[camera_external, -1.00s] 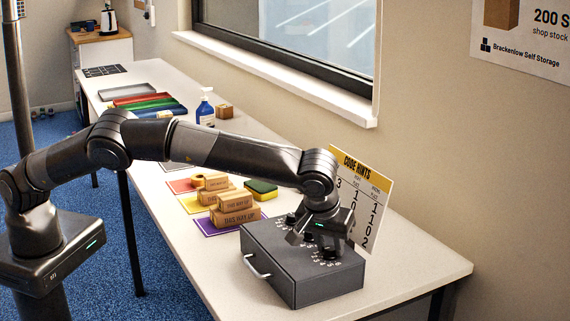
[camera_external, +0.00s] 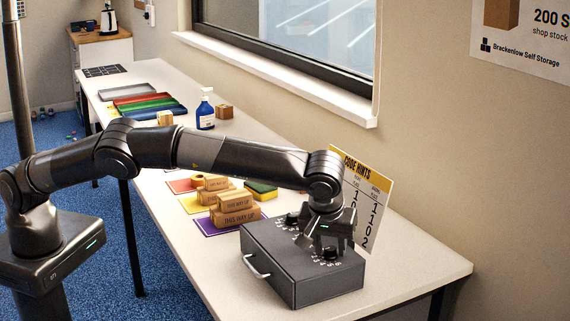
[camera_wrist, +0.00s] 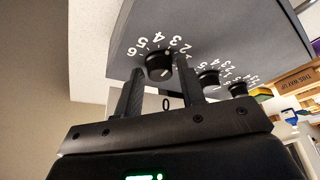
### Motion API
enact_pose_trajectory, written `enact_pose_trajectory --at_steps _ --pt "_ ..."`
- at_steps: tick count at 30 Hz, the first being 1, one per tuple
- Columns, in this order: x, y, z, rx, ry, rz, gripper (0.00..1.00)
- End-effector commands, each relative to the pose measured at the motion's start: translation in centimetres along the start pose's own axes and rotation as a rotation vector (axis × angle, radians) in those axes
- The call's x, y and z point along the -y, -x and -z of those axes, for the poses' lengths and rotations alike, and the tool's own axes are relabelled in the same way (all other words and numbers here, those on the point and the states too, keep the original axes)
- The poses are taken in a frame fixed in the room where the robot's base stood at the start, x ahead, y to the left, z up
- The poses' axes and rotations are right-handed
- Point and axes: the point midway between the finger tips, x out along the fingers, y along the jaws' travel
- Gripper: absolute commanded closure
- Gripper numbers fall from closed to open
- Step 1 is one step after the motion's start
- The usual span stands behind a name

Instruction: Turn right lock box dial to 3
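The dark grey lock box (camera_external: 275,268) stands on the white table with black dials on its top, white numbers around them. The right dial (camera_external: 330,253) is at the box's right end. In the wrist view it is the nearest and largest dial (camera_wrist: 158,67), with a pale mark on its knob; I cannot tell which number the mark points to. My gripper (camera_external: 318,240) is above the box's right part, tilted down. In the wrist view its open fingers (camera_wrist: 160,68) appear on either side of the right dial; contact is not clear. Two other dials (camera_wrist: 208,79) (camera_wrist: 238,89) lie beyond.
A yellow-headed code hints sign (camera_external: 372,205) stands right behind the box, close to my wrist. Cartons (camera_external: 236,216) on coloured mats and a sponge (camera_external: 262,190) are left of it. The table's right end (camera_external: 420,270) is clear.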

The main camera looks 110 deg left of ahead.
Motion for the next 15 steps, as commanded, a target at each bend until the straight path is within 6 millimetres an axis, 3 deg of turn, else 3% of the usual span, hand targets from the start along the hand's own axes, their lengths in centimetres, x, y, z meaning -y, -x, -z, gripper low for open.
enact_pose_trajectory --at_steps 5,15 --pt "0.0 0.03 0.04 -0.001 0.0 0.0 0.5" --pt "-0.03 0.84 0.07 -0.001 0.0 -0.002 0.5"
